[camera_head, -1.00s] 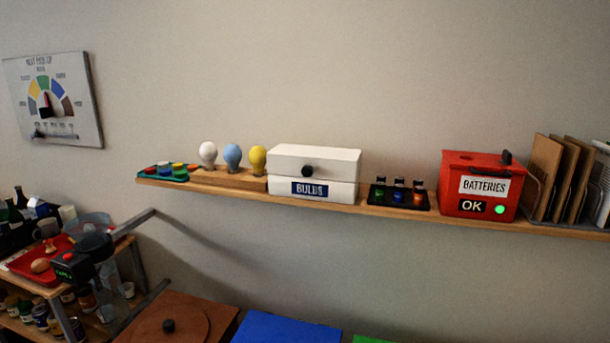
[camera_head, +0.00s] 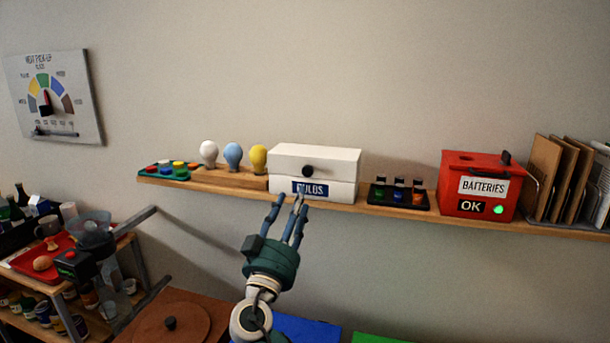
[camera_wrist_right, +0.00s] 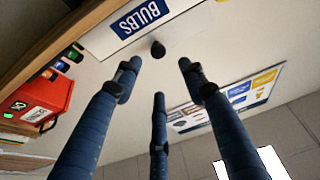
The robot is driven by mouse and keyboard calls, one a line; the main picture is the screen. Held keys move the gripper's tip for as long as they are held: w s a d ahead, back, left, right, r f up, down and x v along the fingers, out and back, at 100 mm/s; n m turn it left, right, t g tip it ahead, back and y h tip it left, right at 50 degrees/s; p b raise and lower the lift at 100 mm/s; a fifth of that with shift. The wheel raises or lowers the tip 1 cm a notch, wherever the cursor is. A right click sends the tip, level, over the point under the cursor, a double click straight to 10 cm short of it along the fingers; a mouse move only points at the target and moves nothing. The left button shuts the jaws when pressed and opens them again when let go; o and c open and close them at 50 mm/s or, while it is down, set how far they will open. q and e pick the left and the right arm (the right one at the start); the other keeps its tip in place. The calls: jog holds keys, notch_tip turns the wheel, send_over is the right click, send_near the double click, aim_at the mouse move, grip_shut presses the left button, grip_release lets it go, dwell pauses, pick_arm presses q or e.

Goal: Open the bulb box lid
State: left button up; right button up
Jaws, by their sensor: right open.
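The white bulb box (camera_head: 338,192) stands on the wall shelf, and its blue BULBS label is partly covered by my fingertips in the head view. Its lid (camera_head: 335,158) is shut and has a round black knob (camera_head: 307,171) on the front. My right gripper (camera_head: 286,204) is open and empty, its fingers pointing up, just below the knob in the picture. In the right wrist view the knob (camera_wrist_right: 157,49) shows just beyond the spread fingertips (camera_wrist_right: 158,76), apart from them. My left gripper is out of view.
The shelf (camera_head: 470,219) also holds white, blue and yellow bulbs on a wooden stand (camera_head: 226,178), a black tray (camera_head: 400,198) of small items and a red battery box (camera_head: 478,187). Below are a brown board (camera_head: 205,310) and a cart at left.

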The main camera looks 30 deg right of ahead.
aim_at(307, 172)
jog(key=p+x, duration=0.4)
jog(key=x, duration=0.4)
jog(key=shift+w+d+r, duration=0.2)
jog(key=shift+d, duration=0.1)
jog(key=shift+w+d, duration=0.25)
jog(key=shift+d, duration=0.05)
grip_shut()
